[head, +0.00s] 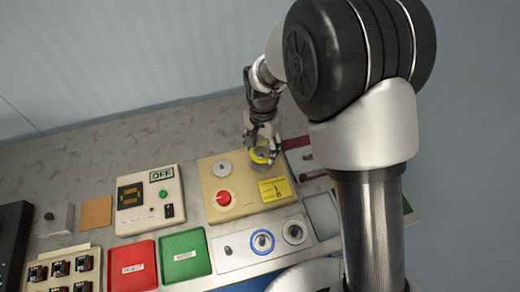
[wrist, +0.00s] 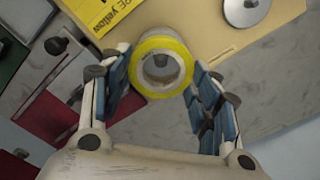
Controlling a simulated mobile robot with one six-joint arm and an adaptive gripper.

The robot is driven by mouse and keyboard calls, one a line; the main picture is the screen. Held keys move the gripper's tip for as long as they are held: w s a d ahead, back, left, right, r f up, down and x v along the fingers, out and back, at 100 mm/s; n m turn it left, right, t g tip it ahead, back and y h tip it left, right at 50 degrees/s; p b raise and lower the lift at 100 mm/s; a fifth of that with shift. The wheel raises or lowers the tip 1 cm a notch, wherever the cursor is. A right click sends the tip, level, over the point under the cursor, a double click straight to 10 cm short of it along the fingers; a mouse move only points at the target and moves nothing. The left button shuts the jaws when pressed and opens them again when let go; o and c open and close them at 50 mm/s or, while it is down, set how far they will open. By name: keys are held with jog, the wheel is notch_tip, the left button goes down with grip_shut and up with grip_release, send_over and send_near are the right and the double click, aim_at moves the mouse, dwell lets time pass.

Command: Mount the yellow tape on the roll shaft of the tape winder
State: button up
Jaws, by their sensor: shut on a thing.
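My gripper (head: 262,145) reaches down over the back right of the beige tape winder (head: 214,212). The yellow tape (head: 259,156), a roll with a yellow outer ring and pale core, is between its fingers. In the wrist view my gripper (wrist: 160,62) is shut on the yellow tape (wrist: 147,48), with one finger on each side. A grey rounded peg end (wrist: 161,61) shows inside the roll's hole, seemingly the roll shaft. I cannot tell how far down the roll sits. The winder also has a metal disc (head: 222,168) and a red knob (head: 223,198).
A yellow label (head: 275,189) lies on the winder's front right. A control box (head: 149,199) stands to the left. Red (head: 132,268) and green (head: 185,255) trays and a panel with a blue ring (head: 262,241) lie in front. Bare bench (head: 110,155) shows behind.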

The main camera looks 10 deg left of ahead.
jog(key=shift+f, duration=0.1)
jog(key=shift+f+b, duration=1.05)
jog(key=shift+f, duration=0.7)
jog(key=o, duration=1.1)
jog(key=shift+r, duration=0.15)
notch_tip(320, 180, up, 12)
jog(key=shift+f, duration=0.1)
